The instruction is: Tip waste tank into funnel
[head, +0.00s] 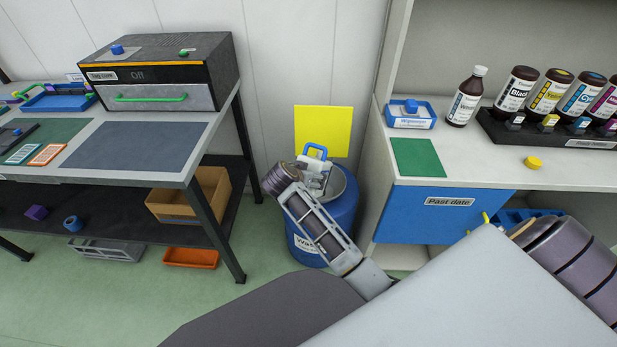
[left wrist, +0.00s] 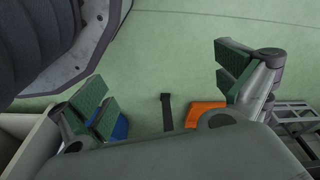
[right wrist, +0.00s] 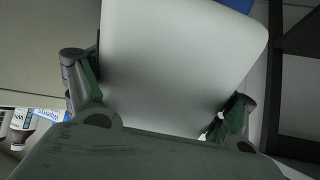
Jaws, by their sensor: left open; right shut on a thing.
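The waste tank (head: 315,172) is a pale box with a blue handle on top, just above the mouth of a blue waste drum (head: 343,222). My right gripper (head: 303,176) is shut on the tank, which fills the space between its fingers in the right wrist view (right wrist: 180,65). A grey surface, seemingly the funnel (head: 340,184), shows at the drum's top, partly hidden by the tank and gripper. I cannot tell how far the tank is tilted or whether it touches the funnel. My left gripper (left wrist: 165,92) is open and empty over the green floor.
A yellow square (head: 323,131) is on the wall behind the drum. A counter with a blue "Past date" front (head: 440,215) stands right of it, carrying several bottles. A bench (head: 135,145) stands at left, with a cardboard box (head: 190,197) on its shelf and an orange tray (head: 190,258) below.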

